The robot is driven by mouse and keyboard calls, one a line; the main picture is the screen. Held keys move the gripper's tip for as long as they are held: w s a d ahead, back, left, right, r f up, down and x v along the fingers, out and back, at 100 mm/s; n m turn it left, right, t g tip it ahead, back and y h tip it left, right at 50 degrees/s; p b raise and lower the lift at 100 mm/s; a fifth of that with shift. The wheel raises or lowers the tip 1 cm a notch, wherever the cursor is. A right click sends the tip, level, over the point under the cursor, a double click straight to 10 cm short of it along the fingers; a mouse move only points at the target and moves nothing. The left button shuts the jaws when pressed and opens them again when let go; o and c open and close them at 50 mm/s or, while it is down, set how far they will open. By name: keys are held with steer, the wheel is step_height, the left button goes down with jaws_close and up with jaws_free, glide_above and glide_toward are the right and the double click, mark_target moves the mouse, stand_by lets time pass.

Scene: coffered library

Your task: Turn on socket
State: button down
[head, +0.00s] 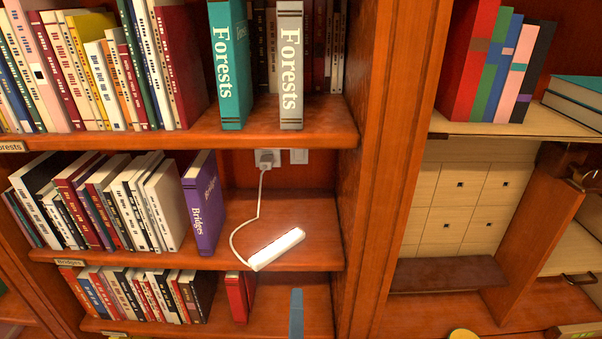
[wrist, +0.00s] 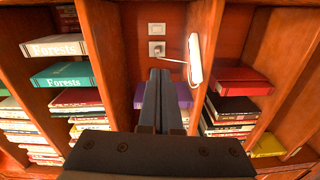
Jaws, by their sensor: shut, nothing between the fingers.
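A white wall socket (head: 268,158) with a plug in it sits on the back panel of the middle shelf; it also shows in the wrist view (wrist: 157,48). Next to it is a white wall plate (head: 299,156), also in the wrist view (wrist: 156,29). A white cord runs from the plug to a white power strip (head: 276,249) lying on the shelf, seen in the wrist view too (wrist: 195,62). My gripper (wrist: 160,74) is shut and empty. Its grey-blue tip (head: 297,296) shows in the head view below and in front of the strip, apart from it.
A purple "Bridges" book (head: 204,203) stands left of the cord, with several books beyond it. Above is a shelf board (head: 250,133) with teal and grey "Forests" books. A wooden upright (head: 370,200) bounds the right side. The shelf around the strip is clear.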

steer(key=w+r+m+t, duration=0.3)
steer(key=w+r+m, duration=0.1)
steer(key=r, duration=0.7)
steer(key=s+r+m+t, duration=0.3)
steer(key=r+m, duration=0.3)
steer(key=r, duration=0.9)
steer(key=s+r+m+t, duration=0.3)
steer(key=s+r+m, duration=0.3)
steer(key=r, duration=0.9)
steer(key=shift+s+d+r+m+t, duration=0.2)
steer(key=shift+d+r+m+t, duration=0.1)
steer(key=shift+r+m+t, duration=0.15)
